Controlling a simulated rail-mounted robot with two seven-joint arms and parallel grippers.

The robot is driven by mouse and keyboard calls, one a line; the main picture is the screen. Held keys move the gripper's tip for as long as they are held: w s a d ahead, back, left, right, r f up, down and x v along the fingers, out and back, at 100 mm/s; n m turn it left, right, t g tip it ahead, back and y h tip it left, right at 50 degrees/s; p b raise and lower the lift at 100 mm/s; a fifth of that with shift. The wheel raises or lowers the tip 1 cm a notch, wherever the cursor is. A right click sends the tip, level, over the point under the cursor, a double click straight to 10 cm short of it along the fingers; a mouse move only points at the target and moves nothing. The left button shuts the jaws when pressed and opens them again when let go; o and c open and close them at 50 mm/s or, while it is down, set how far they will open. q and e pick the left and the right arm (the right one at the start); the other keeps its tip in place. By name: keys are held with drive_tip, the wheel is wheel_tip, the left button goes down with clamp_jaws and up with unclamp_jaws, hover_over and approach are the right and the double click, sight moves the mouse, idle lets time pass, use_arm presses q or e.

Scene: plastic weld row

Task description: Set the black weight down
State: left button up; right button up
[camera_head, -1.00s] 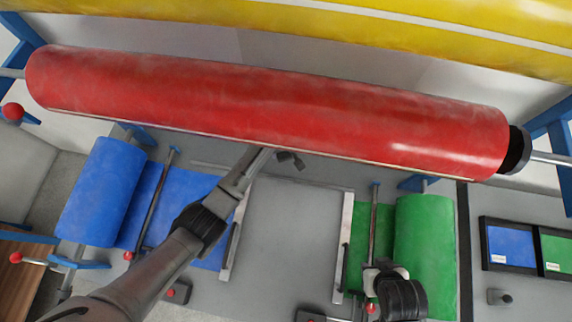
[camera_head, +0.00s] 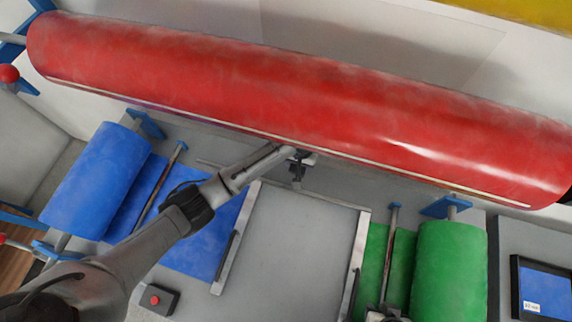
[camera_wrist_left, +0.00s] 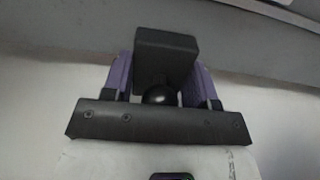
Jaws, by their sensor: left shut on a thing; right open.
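The black weight (camera_wrist_left: 166,56) shows in the left wrist view as a dark block with a round black knob (camera_wrist_left: 158,95) on the near side. My left gripper (camera_wrist_left: 160,78) is shut on it, with a purple finger on each side. In the head view my left gripper (camera_head: 298,168) is at the front edge of the red roll, above the far end of the grey work surface; the weight cannot be told apart there. What lies under the weight is unclear. My right gripper (camera_head: 386,314) is open, mostly cut off at the bottom edge near the green sheet.
A long red roll (camera_head: 280,100) spans the back. A blue roll (camera_head: 97,178) stands left and a green roll (camera_head: 448,270) right. A grey panel (camera_head: 290,240) between two pale rails is clear. A black-framed blue tray (camera_head: 545,290) sits far right.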

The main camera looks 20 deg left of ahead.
use_arm(q)
hover_over(286, 168)
wheel_tip(286, 168, down, 3)
drive_tip(key=shift+r, duration=0.1)
drive_tip(key=shift+f+b, duration=0.7)
drive_tip(key=shift+f, duration=1.35)
drive_tip(key=shift+f, duration=0.1)
drive_tip(key=o, duration=1.3)
drive_tip(key=shift+f, duration=0.1)
drive_tip(key=shift+o, duration=0.2)
wheel_tip(286, 168, up, 12)
drive_tip(key=p, duration=0.2)
drive_tip(key=shift+r, duration=0.2)
